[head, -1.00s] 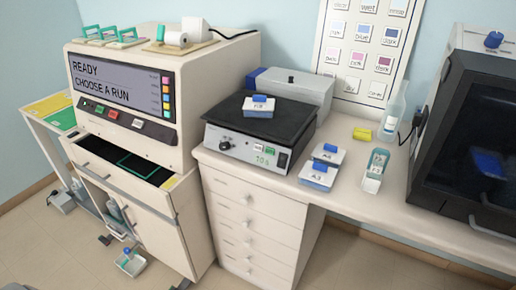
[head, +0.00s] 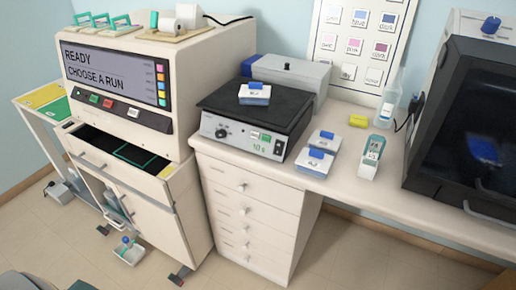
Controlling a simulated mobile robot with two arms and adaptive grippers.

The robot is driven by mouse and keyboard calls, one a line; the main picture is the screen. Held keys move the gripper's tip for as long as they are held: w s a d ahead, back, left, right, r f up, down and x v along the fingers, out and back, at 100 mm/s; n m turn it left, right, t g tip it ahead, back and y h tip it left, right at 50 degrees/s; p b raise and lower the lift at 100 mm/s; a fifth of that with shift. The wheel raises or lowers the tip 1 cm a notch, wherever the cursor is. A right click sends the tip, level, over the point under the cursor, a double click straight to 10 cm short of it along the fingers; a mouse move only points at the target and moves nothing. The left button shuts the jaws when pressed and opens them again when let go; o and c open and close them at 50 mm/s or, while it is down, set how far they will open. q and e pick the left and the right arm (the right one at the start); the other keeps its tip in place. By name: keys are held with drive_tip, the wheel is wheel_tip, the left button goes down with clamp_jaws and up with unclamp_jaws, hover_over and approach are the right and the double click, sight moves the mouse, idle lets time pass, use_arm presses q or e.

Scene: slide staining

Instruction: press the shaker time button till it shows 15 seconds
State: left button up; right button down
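The shaker (head: 203,128) stands on the white bench, a grey box with a black top plate. Its front panel has a round black knob (head: 221,132), a small pale button (head: 254,135) and a green button (head: 266,138). The labels are too small to read. The green display (head: 260,148) below the buttons appears to read 10 s. A small blue-lidded container (head: 254,95) sits on the black plate. Neither of my grippers shows in the head view.
The stainer (head: 115,75) on the left reads "READY CHOOSE A RUN", above an open drawer. A dark-fronted cabinet (head: 475,140) stands at right.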

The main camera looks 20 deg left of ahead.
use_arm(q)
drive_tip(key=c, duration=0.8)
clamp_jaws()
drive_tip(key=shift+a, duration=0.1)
